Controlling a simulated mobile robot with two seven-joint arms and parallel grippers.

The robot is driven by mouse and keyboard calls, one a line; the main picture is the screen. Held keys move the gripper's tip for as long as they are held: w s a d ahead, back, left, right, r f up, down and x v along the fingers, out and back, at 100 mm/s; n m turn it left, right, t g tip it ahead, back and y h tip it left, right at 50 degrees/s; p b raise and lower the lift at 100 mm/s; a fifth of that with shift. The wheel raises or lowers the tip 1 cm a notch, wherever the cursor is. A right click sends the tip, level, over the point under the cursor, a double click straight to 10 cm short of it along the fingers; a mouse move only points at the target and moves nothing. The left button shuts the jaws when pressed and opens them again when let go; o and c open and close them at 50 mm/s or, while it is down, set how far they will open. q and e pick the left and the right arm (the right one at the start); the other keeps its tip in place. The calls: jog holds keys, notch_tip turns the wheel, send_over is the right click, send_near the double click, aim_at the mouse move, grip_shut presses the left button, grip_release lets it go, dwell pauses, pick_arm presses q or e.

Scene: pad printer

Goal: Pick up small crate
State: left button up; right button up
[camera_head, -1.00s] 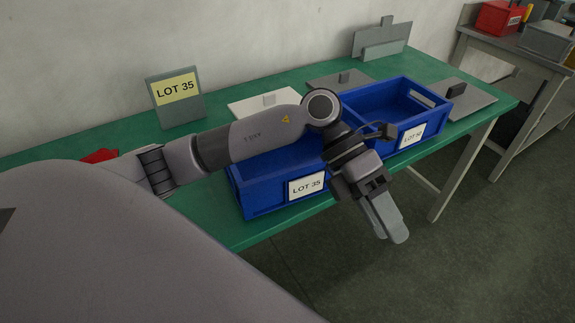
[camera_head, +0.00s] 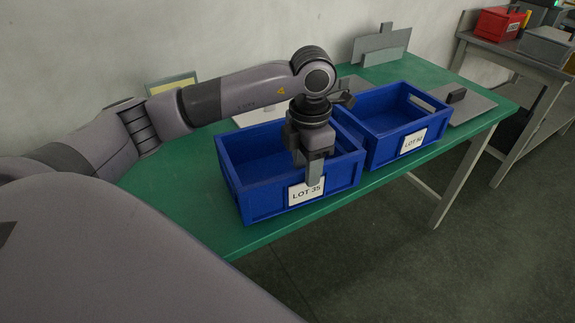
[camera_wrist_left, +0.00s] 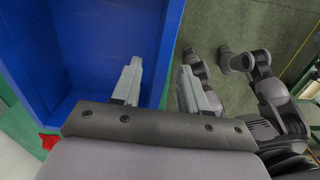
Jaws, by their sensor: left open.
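Two blue open crates stand on the green table. The nearer crate (camera_head: 236,190) has a white "LOT 35" label on its front wall and looks empty where I can see in. It also shows in the left wrist view (camera_wrist_left: 105,30). The other crate (camera_head: 385,142) stands behind and right of it, with its own label. My left gripper (camera_head: 315,172) is open and points down at the front wall of the LOT 35 crate, covering part of it. In the wrist view, one finger is over the crate's inside and the other is outside the wall. My right gripper does not show.
A sign (camera_head: 172,83), mostly hidden by my arm, stands at the back left. A grey plate stand (camera_head: 382,45) stands at the back. A second table (camera_head: 525,60) holds a red box (camera_head: 500,22).

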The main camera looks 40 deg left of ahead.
pick_arm(q)
jog(key=shift+f, duration=0.7)
grip_shut()
jog(key=shift+r, duration=0.1)
dwell(0.8)
